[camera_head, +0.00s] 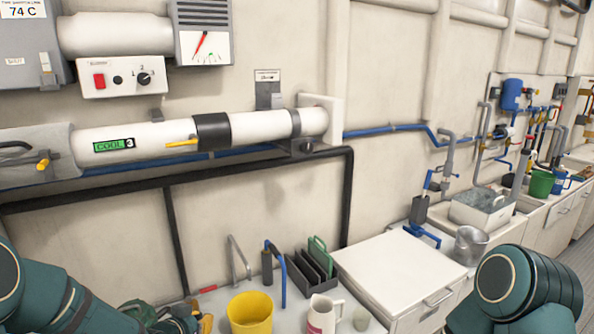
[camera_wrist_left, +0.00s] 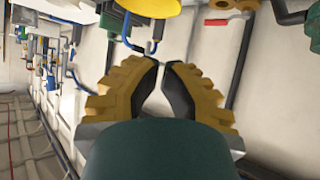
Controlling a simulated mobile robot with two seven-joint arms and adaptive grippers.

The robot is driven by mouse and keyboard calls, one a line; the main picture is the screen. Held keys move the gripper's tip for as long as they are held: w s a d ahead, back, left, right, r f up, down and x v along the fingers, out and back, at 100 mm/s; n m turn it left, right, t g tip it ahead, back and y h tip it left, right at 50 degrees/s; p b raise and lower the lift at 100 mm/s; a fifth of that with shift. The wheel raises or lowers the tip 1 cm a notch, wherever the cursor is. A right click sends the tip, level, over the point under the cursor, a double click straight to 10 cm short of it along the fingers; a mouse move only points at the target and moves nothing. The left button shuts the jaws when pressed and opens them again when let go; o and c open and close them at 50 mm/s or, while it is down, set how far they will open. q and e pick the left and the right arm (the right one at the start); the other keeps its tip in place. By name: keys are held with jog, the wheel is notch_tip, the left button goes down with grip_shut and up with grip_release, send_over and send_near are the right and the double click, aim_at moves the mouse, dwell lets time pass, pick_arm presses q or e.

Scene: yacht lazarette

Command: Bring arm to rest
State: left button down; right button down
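My left arm (camera_head: 45,290) comes in from the lower left of the head view. Its gripper (camera_head: 205,318) is at the bottom edge, largely cut off, near the wall and left of the yellow bucket. In the left wrist view the two yellow-backed fingers with dark pads (camera_wrist_left: 161,64) lean together, their tips almost meeting. Nothing shows between them. My right arm (camera_head: 525,285) shows as a teal rounded link at the lower right, in front of the white counter. Its gripper is out of view.
A yellow bucket (camera_head: 250,313), a white jug (camera_head: 322,314) and a dark rack (camera_head: 312,268) stand near the left gripper. A white cabinet (camera_head: 395,272) and a metal bucket (camera_head: 469,245) are to the right. A black pipe (camera_head: 346,200) runs along the wall.

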pick_arm(q)
jog(key=s+d+f+n+g, duration=0.1)
jog(key=s+d+f+g, duration=0.2)
jog(key=s, duration=0.4)
jog(key=s+d+f+n+g, duration=0.2)
jog(key=s+d+f+g, duration=0.1)
jog(key=s+d+f, duration=0.3)
jog(key=s+d+f+n+g, duration=0.1)
jog(key=s+d+f+g, duration=0.2)
jog(key=s+f, duration=0.5)
jog(key=shift+s+d+f+n+h, duration=0.25)
jog(key=shift+s+d, duration=0.45)
jog(key=shift+s, duration=0.35)
